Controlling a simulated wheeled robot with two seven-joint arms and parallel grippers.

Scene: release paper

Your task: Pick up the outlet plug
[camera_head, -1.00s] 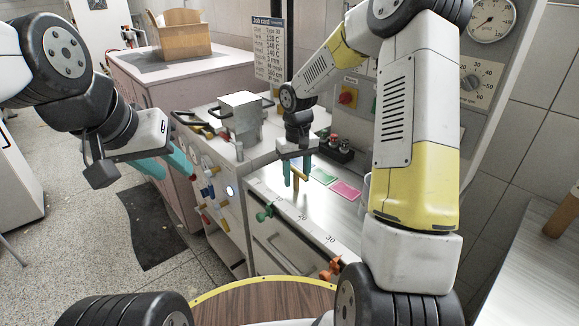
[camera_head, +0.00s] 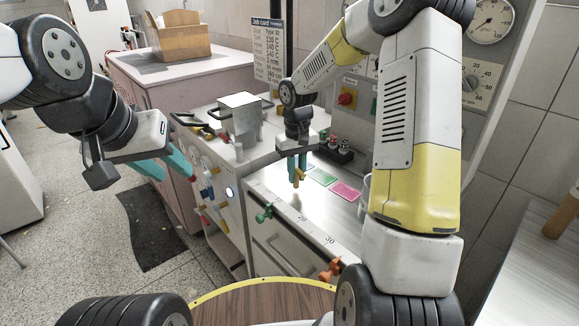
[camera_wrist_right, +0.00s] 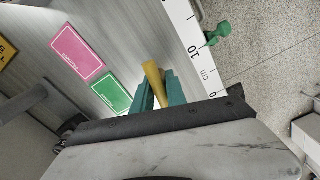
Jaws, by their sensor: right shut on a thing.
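The outlet plug (camera_head: 299,179) appears as a small yellow peg over the steel worktop. In the right wrist view it is a yellow cylinder (camera_wrist_right: 153,80) between teal fingers. My right gripper (camera_head: 297,170) points down and is shut on this plug, whose lower end sticks out below the fingertips. Whether its end touches the worktop is unclear. My left gripper (camera_head: 178,172) hangs at the left, away from the plug, in front of the panel with coloured pegs. Its teal fingers look apart and empty.
The worktop (camera_head: 308,209) has a ruler along its front edge, with a green knob (camera_head: 264,214) and an orange knob (camera_head: 331,270) below. A green card (camera_head: 322,177) and a pink card (camera_head: 346,191) lie near the plug. A metal block (camera_head: 240,112) stands left.

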